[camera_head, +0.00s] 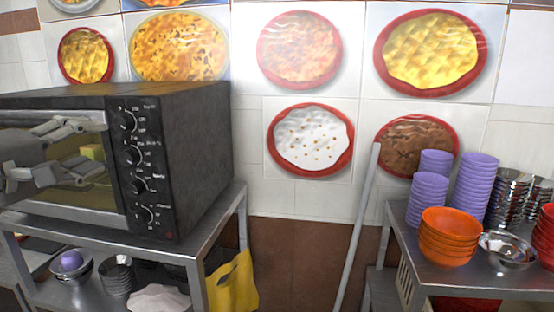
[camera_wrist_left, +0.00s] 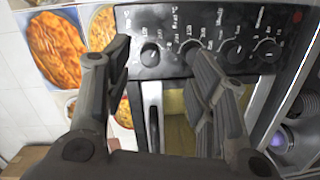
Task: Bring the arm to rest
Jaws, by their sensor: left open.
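My left gripper (camera_head: 93,148) comes in from the left, in front of the black oven (camera_head: 185,150). Its fingers are apart, with nothing between them that I can see as held. In the left wrist view, the two open fingers (camera_wrist_left: 160,68) stand in front of the oven's knob panel (camera_wrist_left: 210,38) and its front. Whether they touch the oven is unclear. A yellowish thing (camera_head: 92,152) shows at the oven front behind the gripper. My right gripper is not in view.
The oven stands on a metal table (camera_head: 215,212) with bowls (camera_head: 70,263) on the shelf below. A yellow bag (camera_head: 232,283) hangs beside it. At right, a metal table (camera_head: 440,278) bears orange bowls (camera_head: 447,240) and purple stacks (camera_head: 474,188). A grey pole (camera_head: 357,230) leans against the wall.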

